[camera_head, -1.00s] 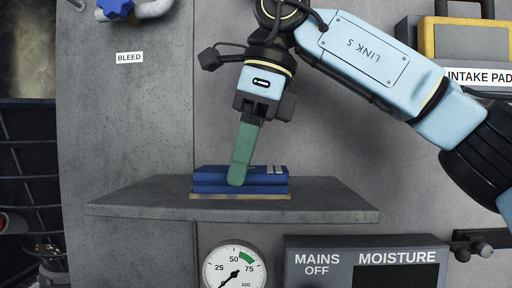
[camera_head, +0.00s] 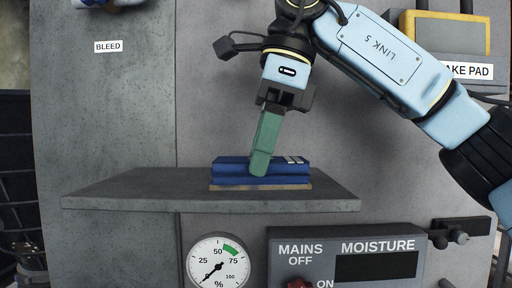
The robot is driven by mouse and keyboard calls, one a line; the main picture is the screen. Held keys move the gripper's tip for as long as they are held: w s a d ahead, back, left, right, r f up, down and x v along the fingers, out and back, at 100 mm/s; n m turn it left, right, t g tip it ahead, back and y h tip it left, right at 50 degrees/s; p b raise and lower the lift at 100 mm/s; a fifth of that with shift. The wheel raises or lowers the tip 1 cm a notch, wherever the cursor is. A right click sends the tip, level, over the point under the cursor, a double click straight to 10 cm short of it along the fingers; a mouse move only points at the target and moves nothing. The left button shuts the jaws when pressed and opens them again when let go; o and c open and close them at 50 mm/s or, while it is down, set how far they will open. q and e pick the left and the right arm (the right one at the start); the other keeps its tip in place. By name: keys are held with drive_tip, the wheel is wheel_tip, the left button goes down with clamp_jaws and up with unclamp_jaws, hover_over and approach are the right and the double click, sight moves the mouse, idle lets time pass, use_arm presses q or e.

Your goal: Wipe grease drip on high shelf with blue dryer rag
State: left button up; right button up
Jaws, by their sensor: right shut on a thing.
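The high shelf (camera_head: 130,190) is a grey slab fixed to the grey machine wall. A folded blue rag (camera_head: 230,168) with pale stripes near its right end rests on the shelf, a little right of its middle. A thin tan layer (camera_head: 290,186) shows under the rag's front edge; I cannot tell what it is. My right gripper (camera_head: 260,168) comes from above, its green fingers tilted, tips at the rag, and it is shut on the rag. No grease drip can be made out on the visible shelf. My left gripper is not in view.
Below the shelf are a round gauge (camera_head: 217,264) and a MOISTURE panel (camera_head: 345,238) with a red switch (camera_head: 299,284). A yellow-framed box (camera_head: 450,32) stands at upper right. The shelf's left part is bare.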

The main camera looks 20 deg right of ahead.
drive_tip(key=shift+r, duration=0.1)
wheel_tip(320, 180, up, 2)
drive_tip(key=shift+r+p, duration=0.25)
drive_tip(key=shift+p, duration=0.55)
drive_tip(key=shift+r, duration=1.2)
